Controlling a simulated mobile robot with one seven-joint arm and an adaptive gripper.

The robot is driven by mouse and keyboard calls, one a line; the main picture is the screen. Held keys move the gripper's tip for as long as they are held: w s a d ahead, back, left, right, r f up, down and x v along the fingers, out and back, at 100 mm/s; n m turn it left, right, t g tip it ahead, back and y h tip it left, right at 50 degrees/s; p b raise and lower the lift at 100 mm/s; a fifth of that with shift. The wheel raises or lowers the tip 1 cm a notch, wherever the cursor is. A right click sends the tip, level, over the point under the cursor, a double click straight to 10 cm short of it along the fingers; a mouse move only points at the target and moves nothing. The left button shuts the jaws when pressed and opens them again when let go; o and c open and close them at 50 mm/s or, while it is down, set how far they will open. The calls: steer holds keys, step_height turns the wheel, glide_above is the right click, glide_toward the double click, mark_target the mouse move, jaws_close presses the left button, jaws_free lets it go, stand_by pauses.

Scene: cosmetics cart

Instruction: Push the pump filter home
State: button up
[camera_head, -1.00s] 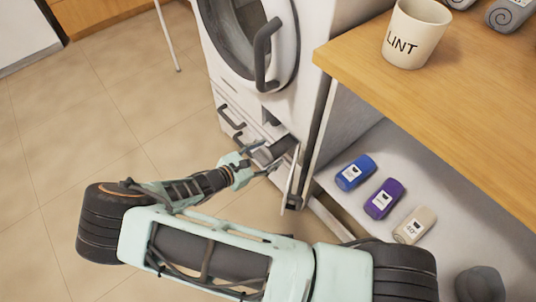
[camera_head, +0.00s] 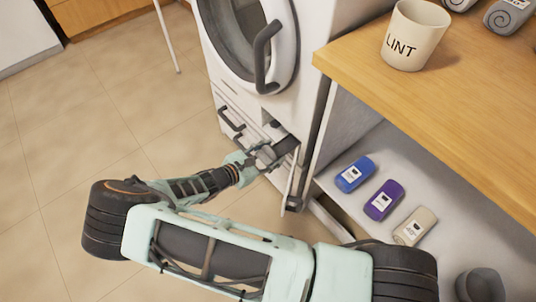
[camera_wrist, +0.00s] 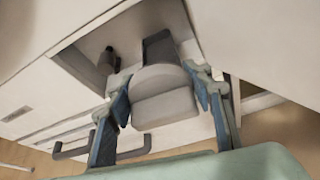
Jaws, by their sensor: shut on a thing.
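The pump filter (camera_wrist: 165,105) is a grey rounded piece with a block-like grip, in the middle of the wrist view. My gripper (camera_wrist: 161,82) is shut on it, with a finger on either side. A darker part (camera_wrist: 158,47) shows behind the filter, inside the recess (camera_wrist: 85,42) low in the machine's front. The filter sits at the mouth of this recess; how deep it reaches is hidden. In the head view my gripper (camera_head: 254,162) is at the recess, and the filter is mostly covered there.
The white washing machine (camera_head: 285,110) has an open flap (camera_head: 291,180) right of the recess and handles (camera_head: 230,122) to its left. A small dark knob (camera_wrist: 106,60) is inside the recess. A wooden counter (camera_head: 440,110) and a shelf with bottles (camera_head: 383,200) stand right.

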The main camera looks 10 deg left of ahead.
steer(key=w+d, duration=0.4)
steer(key=w+d+p, duration=0.1)
steer(key=w+d, duration=0.3)
steer(key=w, duration=0.1)
steer(key=shift+w+d, duration=0.15)
steer(key=shift+w, duration=0.05)
steer(key=shift+r, duration=0.1)
steer(key=o, duration=1.5)
